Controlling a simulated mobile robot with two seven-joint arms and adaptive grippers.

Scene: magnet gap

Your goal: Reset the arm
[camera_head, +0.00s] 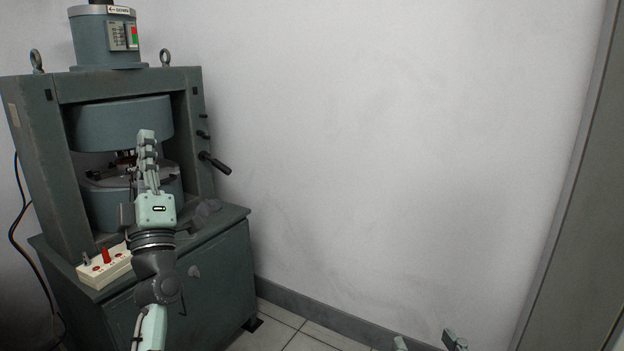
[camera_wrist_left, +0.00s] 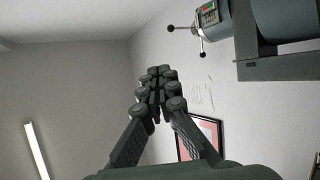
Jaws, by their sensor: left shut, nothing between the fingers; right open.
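My left arm comes up from the bottom of the head view. Its gripper (camera_head: 147,137) points upward in front of the gap of a grey-green magnet machine (camera_head: 125,122). The gripper also shows in the left wrist view (camera_wrist_left: 160,74), its fingers together with nothing between them. I cannot tell from the head view how far it is from the gap. My right gripper (camera_head: 428,341) is at the bottom edge of the head view. Only its two fingertips show, apart, with nothing seen between them.
A white control box (camera_head: 105,268) with red knobs sits at the front of the green cabinet (camera_head: 215,270). A black handle (camera_head: 215,163) juts from the machine's right side. A white wall fills the middle. A grey upright (camera_head: 575,190) stands at right. Tiled floor is clear.

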